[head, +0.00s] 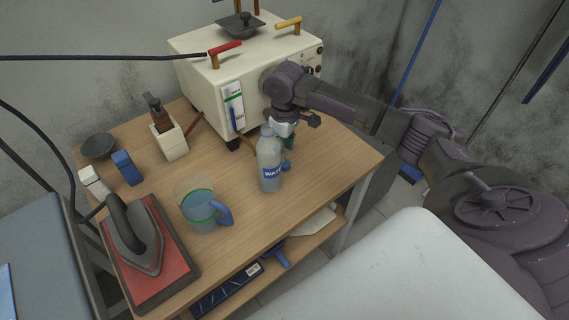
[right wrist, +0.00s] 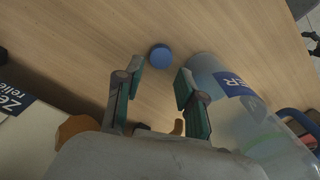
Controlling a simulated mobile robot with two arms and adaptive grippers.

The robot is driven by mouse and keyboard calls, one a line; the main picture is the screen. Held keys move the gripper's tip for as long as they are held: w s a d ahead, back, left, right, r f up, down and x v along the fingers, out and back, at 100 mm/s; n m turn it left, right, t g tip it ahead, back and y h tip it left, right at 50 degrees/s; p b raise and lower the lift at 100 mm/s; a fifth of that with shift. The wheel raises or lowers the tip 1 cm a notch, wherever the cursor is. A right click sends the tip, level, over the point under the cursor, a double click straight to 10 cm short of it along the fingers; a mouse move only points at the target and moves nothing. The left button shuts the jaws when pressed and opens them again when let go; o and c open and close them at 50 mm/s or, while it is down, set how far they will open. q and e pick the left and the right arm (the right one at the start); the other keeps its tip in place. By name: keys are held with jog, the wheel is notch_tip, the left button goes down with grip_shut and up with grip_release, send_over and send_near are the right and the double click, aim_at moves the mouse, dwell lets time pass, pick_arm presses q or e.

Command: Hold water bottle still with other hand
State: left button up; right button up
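The water bottle (head: 269,165), clear with a blue label, stands upright on the wooden table near its right front edge. In the right wrist view the bottle (right wrist: 232,95) lies along the right side, outside the right-hand finger. My right gripper (head: 290,138) is just behind the bottle, partly hidden by it. In the right wrist view my right gripper (right wrist: 160,76) is open, with nothing between its fingers. A round blue cap (right wrist: 161,56) lies on the table beyond the fingertips; a blue piece (head: 286,167) shows beside the bottle. My left gripper is not in view.
A cream machine (head: 208,86) with red and yellow handles stands behind the gripper. A measuring jug (head: 201,211) with a blue handle is left of the bottle. An iron (head: 136,240) rests on a red pad (head: 167,263). The table is clear right of the bottle.

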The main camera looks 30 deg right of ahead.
aim_at(285, 163)
notch_tip(285, 163, down, 5)
jog(key=shift+f+p, duration=0.1)
jog(key=shift+p, duration=0.3)
dwell(0.4)
jog(key=c, duration=0.4)
